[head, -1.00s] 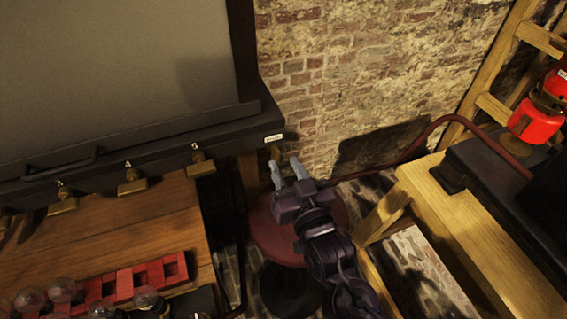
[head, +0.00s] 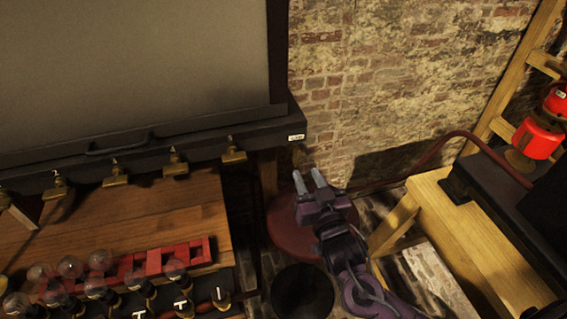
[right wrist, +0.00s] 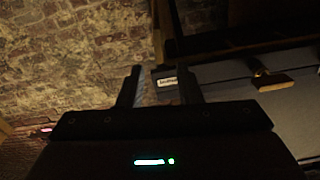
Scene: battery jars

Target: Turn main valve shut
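Brass taps, one of them (head: 233,154), hang in a row along the front edge of a black hood (head: 200,142). A small white label (head: 296,137) sits at the hood's right end; its text is too small to read. I cannot tell which fitting is the main valve. My right gripper (head: 309,177) is just below the labelled corner, apart from the taps, its fingers pointing up. In the right wrist view its fingers (right wrist: 160,88) are apart with nothing clearly held; the label (right wrist: 167,82) shows between them and a tap (right wrist: 272,80) to the right. My left gripper is out of view.
A wooden bench (head: 150,215) with a red rack (head: 190,252) and several glass bulbs (head: 100,260) lies at lower left. A round red stool (head: 285,225) is under my right gripper. A brick wall is behind.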

